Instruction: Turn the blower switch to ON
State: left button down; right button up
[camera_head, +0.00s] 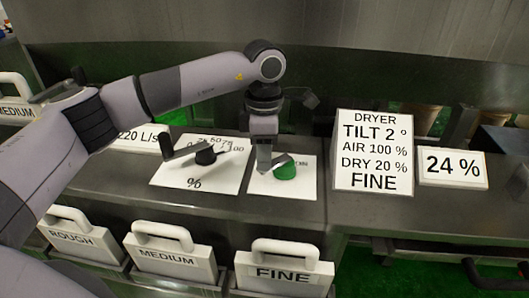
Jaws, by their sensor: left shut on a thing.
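The blower switch (285,171) is a green round knob with a grey lever on a white plate (309,177), on the metal counter. Lettering that looks like "ON" is on the plate's right side, partly hidden and slanted. My left gripper (264,168) reaches down from above at the knob's left side and is shut on the switch's lever. The fingers hide part of the lever and plate, so its exact angle is hard to tell. My right gripper is not in view.
Left of the switch, a black dial knob (206,157) sits on a white "%" plate (164,178). Right are a DRYER sign (374,152) and a "24 %" sign (453,168). Handled ROUGH, MEDIUM and FINE (283,275) plates stand along the front. A metal wall rises behind.

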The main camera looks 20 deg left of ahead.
pick_arm(q)
jog(key=shift+r, duration=0.1)
jog(key=c, duration=0.9)
grip_release()
jog(key=shift+o, duration=0.2)
jog(key=shift+r, duration=3.55)
